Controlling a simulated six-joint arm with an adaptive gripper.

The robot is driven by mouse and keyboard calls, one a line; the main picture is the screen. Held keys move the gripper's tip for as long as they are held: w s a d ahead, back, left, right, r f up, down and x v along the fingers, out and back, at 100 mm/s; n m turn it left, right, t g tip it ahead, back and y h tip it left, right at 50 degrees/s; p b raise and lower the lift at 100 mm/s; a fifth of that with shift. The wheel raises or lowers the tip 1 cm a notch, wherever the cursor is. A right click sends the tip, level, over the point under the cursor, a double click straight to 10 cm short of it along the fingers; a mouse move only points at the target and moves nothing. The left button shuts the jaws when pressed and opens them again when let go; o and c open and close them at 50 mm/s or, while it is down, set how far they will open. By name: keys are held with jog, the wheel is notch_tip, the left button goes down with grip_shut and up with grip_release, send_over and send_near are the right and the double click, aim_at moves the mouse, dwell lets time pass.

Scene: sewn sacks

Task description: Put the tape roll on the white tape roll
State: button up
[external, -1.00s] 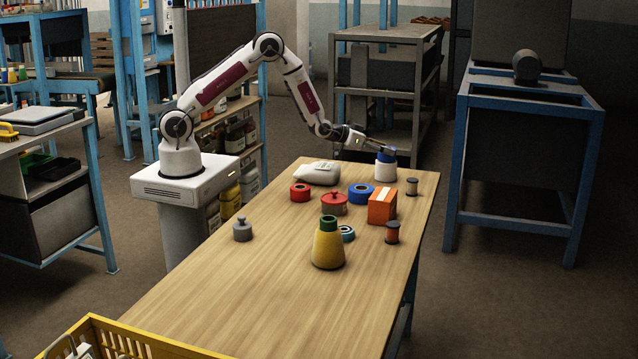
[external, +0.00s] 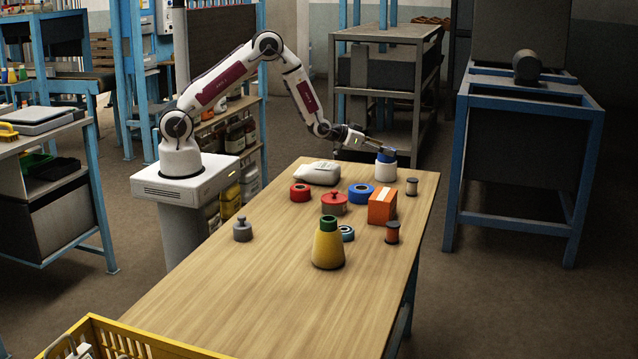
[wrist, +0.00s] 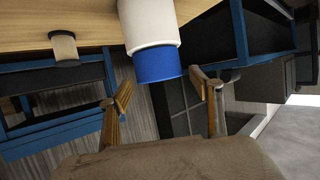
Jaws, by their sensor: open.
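A white cylinder (external: 386,174) with a blue part (external: 387,157) on top stands at the far end of the table. I cannot tell whether the blue part is a separate roll or a lid. My gripper (external: 378,148) is beside the blue part at its height. In the wrist view the blue part (wrist: 158,66) and white cylinder (wrist: 148,22) appear upside down, beyond my open, empty fingers (wrist: 162,84).
A yellow flask (external: 327,248) and a grey weight (external: 242,230) are nearer.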

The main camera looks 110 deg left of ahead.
jog(key=v, duration=1.1)
jog(key=shift+d, duration=0.2)
jog(key=shift+s+r, duration=0.1)
jog(key=shift+s, duration=0.05)
dwell(0.6)
jog(key=s+d+r+m+h, duration=0.1)
jog(key=s+d+r+h, duration=0.1)
jog(key=d+r, duration=0.35)
jog(key=s+d+r+m+g+h, duration=0.1)
jog(key=s+d+r+m+h, duration=0.15)
jog(key=d, duration=0.65)
jog(key=s+d+r+m+h, duration=0.1)
jog(key=s+d+r, duration=0.2)
jog(key=d+r, duration=0.35)
jog(key=s+d+m+g+h, duration=0.1)
jog(key=s+d+g, duration=0.1)
jog(key=s+d, duration=0.4)
jog(key=s+d+r+m+g+h, duration=0.1)
jog(key=s+d, duration=0.5)
jog(key=s, duration=1.1)
jog(key=shift+r+m+g, duration=0.3)
jog(key=shift+m+g, duration=0.15)
jog(key=shift+g, duration=0.15)
